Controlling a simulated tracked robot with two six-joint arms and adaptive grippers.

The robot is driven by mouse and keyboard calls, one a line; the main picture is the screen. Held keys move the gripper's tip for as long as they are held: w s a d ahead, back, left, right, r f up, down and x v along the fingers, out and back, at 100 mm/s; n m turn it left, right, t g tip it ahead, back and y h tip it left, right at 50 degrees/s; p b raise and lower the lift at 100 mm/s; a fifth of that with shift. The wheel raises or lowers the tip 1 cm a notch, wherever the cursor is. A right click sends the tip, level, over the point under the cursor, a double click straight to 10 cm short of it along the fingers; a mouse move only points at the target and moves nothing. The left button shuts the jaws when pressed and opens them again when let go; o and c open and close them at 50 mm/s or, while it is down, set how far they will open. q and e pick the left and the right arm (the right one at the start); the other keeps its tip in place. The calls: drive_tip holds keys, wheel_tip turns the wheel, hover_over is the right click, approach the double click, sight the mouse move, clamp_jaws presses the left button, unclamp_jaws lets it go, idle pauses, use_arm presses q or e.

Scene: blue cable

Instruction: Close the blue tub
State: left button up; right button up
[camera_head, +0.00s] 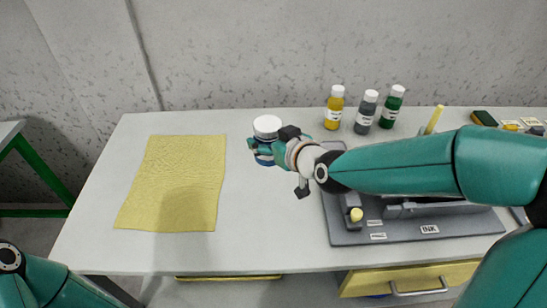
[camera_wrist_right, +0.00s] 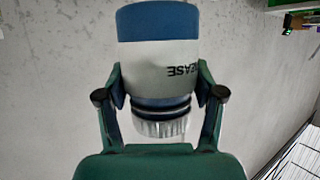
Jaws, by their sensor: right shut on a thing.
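The blue tub (camera_head: 265,159) is at the back middle of the table, with a white lid (camera_head: 267,124) on top. My right gripper (camera_head: 264,147) reaches it from the right and is shut on its side. In the right wrist view the tub (camera_wrist_right: 157,26) appears upside down, with a white label reading partly "EASE". The white ribbed lid (camera_wrist_right: 160,128) is at the lower end, with a dark ringed band between lid and label. The right gripper's fingers (camera_wrist_right: 160,88) stand on both sides of the tub. I cannot tell whether the tub touches the table. My left gripper is out of view.
A yellow cloth (camera_head: 178,190) lies on the left of the table. Yellow (camera_head: 334,110), grey (camera_head: 366,114) and green (camera_head: 391,109) bottles stand behind my right arm. A grey tray (camera_head: 430,229) lies at the right, partly hidden. The front middle of the table is clear.

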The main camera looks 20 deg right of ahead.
sight(272, 127)
drive_tip(key=shift+r+p, duration=0.3)
drive_tip(key=shift+r, duration=1.55)
drive_tip(key=o, duration=0.7)
drive_tip(key=c, duration=0.8)
drive_tip(key=shift+c, duration=0.5)
drive_tip(key=shift+m+h, duration=0.8)
drive_tip(key=shift+h, duration=0.1)
drive_tip(key=f, duration=0.3)
drive_tip(key=d+f+p, duration=0.1)
drive_tip(key=f, duration=0.2)
drive_tip(key=f+p, duration=0.1)
drive_tip(key=f, duration=0.1)
drive_tip(key=shift+w+d+f, duration=0.4)
drive_tip(key=shift+m+t+h, duration=0.3)
drive_tip(key=shift+m+h, duration=0.4)
drive_tip(key=shift+h, duration=0.1)
drive_tip(key=s+f, duration=0.1)
drive_tip(key=f, duration=0.1)
drive_tip(key=s+d+f+p, duration=0.1)
drive_tip(key=f, duration=0.2)
drive_tip(key=s+d+f, duration=0.1)
drive_tip(key=f, duration=0.1)
drive_tip(key=shift+s+d+f, duration=0.1)
drive_tip(key=shift+s+f, duration=0.05)
drive_tip(key=shift+f, duration=0.25)
